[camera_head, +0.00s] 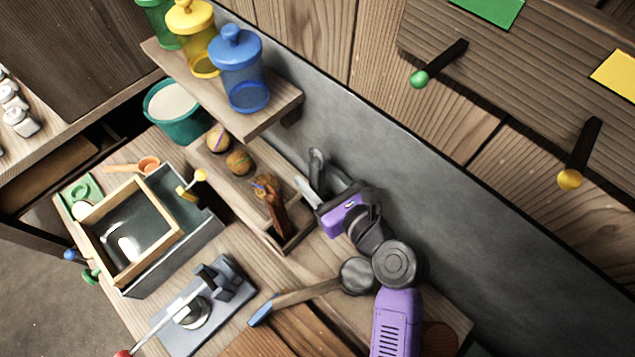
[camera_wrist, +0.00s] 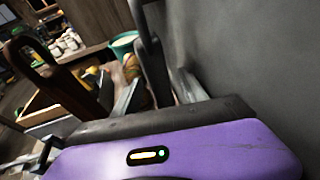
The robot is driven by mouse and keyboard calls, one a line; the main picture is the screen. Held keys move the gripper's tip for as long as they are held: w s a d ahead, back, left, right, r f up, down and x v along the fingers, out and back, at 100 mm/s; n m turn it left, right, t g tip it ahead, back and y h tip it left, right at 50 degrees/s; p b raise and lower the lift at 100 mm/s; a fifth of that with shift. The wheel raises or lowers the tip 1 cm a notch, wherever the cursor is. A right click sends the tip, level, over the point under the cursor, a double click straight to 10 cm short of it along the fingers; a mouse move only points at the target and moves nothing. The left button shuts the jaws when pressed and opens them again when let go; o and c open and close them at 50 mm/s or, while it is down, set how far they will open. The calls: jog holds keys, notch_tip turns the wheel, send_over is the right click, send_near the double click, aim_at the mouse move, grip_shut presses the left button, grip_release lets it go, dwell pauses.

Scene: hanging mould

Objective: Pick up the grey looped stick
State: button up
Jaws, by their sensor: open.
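The grey looped stick (camera_head: 317,163) stands roughly upright near the back wall, its rounded top showing. Its lower part is hidden behind my gripper in the head view. In the wrist view the dark grey stick (camera_wrist: 149,56) rises between the two light grey fingers. My gripper (camera_head: 314,183), with its purple body, is open and reaches toward the wall. Its open fingers in the wrist view (camera_wrist: 160,84) lie to either side of the stick. I cannot tell whether either finger touches it.
A brown looped stick (camera_head: 271,208) and round brown balls (camera_head: 238,163) sit in the wooden tray at left. A shelf with jars (camera_head: 239,75) hangs above. A teal bucket (camera_head: 172,122), wooden frame box (camera_head: 183,235), lever press (camera_head: 205,300) and blue-tipped tool (camera_head: 300,296) stand around the table.

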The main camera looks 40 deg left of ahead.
grip_shut()
jog(key=shift+r, duration=0.1)
dwell(0.3)
